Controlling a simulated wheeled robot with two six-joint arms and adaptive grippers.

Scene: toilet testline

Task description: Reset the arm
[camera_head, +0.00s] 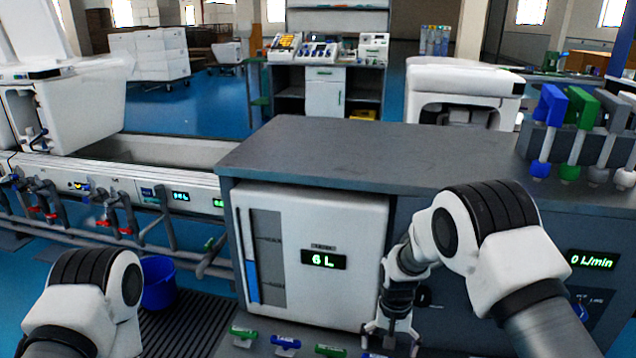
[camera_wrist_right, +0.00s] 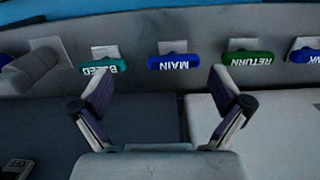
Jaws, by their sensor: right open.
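My right arm reaches down in front of the bench, and its gripper (camera_head: 391,336) points at the row of coloured, labelled handles at the bottom of the head view. In the right wrist view the gripper's two fingers (camera_wrist_right: 162,98) are spread apart with nothing between them. Beyond the fingertips are a teal handle (camera_wrist_right: 103,66), a blue MAIN handle (camera_wrist_right: 174,62) and a green RETURN handle (camera_wrist_right: 249,58), all upside down in that view. The fingers appear apart from the handles. My left arm's upper part shows at the lower left of the head view; its gripper is out of view.
A grey bench (camera_head: 370,150) holds a white tank (camera_head: 325,250) reading 6 L. A 0 L/min display (camera_head: 591,261) is at right. A blue bucket (camera_head: 159,284) stands on the floor at left. Pipes with red valves (camera_head: 105,222) run along the left trough. Coloured tools (camera_head: 552,130) stand on the bench at right.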

